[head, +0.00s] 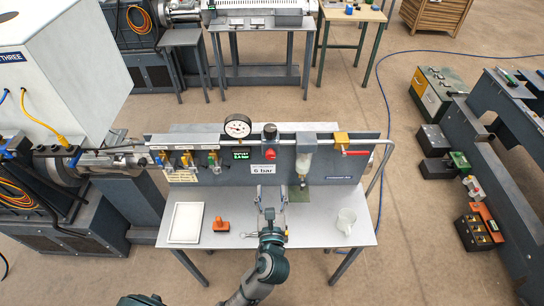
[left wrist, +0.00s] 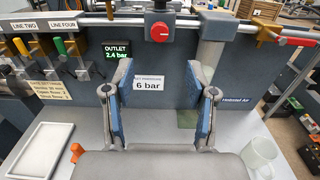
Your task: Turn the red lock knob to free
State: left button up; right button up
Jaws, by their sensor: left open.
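The red lock knob (head: 270,154) is on the front of the regulator, below its black top knob (head: 270,131), in the middle of the panel. In the left wrist view the red lock knob (left wrist: 159,32) shows at the top centre, beyond the fingers. My left gripper (head: 271,192) is open and empty in front of the panel, below the red knob and apart from it. In the left wrist view its two blue-padded fingers (left wrist: 160,70) stand wide apart, framing the "6 bar" label (left wrist: 148,84). The outlet display (left wrist: 117,50) reads 2.4 bar. My right gripper is not in view.
A pressure gauge (head: 237,126) stands left of the regulator, a clear filter bowl (head: 304,164) and red-handled valve (head: 354,152) right. Yellow, orange and green levers (head: 186,160) are at left. The table holds a white tray (head: 174,237), orange-handled tool (head: 221,225) and clear cup (head: 346,220).

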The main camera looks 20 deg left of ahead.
aim_at(270, 157)
pick_arm(q)
jog(key=x, duration=1.3)
jog(key=shift+w+f+p, duration=0.15)
jog(key=shift+w+p, duration=0.15)
jog(key=shift+w, duration=0.1)
jog(key=shift+a, duration=0.1)
grip_shut()
